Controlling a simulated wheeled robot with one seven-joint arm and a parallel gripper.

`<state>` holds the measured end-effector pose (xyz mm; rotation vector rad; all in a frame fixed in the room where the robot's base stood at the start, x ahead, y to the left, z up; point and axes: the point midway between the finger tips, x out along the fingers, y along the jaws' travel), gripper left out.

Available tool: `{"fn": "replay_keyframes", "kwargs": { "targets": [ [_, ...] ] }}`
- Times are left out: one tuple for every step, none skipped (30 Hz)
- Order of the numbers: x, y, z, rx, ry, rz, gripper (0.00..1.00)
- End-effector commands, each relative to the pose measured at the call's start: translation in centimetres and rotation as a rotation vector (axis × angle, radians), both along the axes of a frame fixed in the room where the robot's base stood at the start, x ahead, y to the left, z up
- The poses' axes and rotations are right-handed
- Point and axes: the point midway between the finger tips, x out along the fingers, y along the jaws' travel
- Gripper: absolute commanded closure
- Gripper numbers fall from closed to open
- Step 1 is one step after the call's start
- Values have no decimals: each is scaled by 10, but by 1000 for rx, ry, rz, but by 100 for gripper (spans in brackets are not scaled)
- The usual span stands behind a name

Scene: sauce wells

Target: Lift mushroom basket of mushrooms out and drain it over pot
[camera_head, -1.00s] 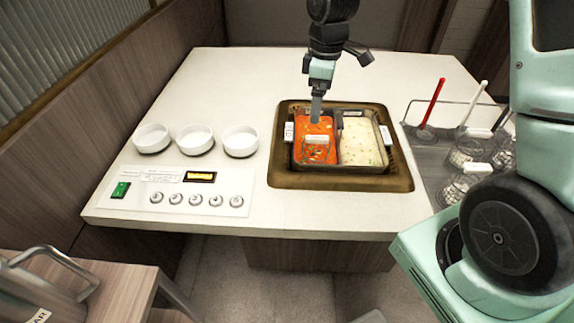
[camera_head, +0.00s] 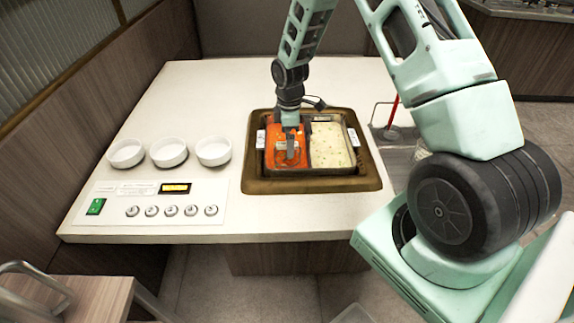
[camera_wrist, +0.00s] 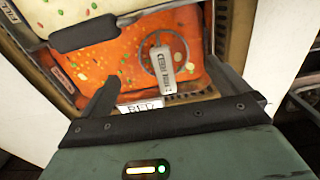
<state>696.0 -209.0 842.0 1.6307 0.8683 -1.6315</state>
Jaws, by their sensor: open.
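The pot (camera_head: 268,171) is sunk in the counter and split into orange broth (camera_head: 277,161) on the left and pale broth (camera_head: 331,150) on the right. In the wrist view, a round wire basket rim (camera_wrist: 144,59) shows in the orange broth, with a grey labelled handle (camera_wrist: 162,76) rising from it. The label is too blurred to read surely. The basket's body and contents are hidden under the broth. My gripper (camera_wrist: 163,82) is open, its fingers apart on either side of the handle. In the head view my gripper (camera_head: 290,147) is low over the orange broth.
Three white bowls (camera_head: 169,152) stand left of the pot. A control panel (camera_head: 160,203) with a green switch and several knobs is near the front edge. A red-handled tool (camera_head: 393,112) stands at the right, partly behind my arm. The counter's back left is clear.

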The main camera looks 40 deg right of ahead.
Motion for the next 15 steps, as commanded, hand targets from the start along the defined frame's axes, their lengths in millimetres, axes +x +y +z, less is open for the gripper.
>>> {"fn": "replay_keyframes", "kwargs": {
  "targets": [
    [0, 0, -4, 0, 2, 0, 0],
    [0, 0, -6, 0, 1, 0, 0],
    [0, 0, -7, 0, 0, 0, 0],
    [0, 1, -9, 0, 0, 1, 0],
    [0, 1, -10, 0, 0, 1, 0],
    [0, 2, -14, 1, 1, 1, 0],
    [-1, 3, -17, 0, 2, 2, 0],
    [-1, 4, -20, -1, 3, 2, 0],
    [-1, 5, -26, 0, 4, 2, 0],
    [-1, 6, -30, -1, 3, 2, 0],
    [-2, 7, -34, 1, 4, 2, 0],
    [-2, 9, -40, 0, 4, 2, 0],
    [-2, 8, -45, 0, 2, 1, 0],
    [-2, 8, -49, 1, 3, 0, 0],
    [-1, 8, -52, 0, 2, 0, 0]
  ]
}}
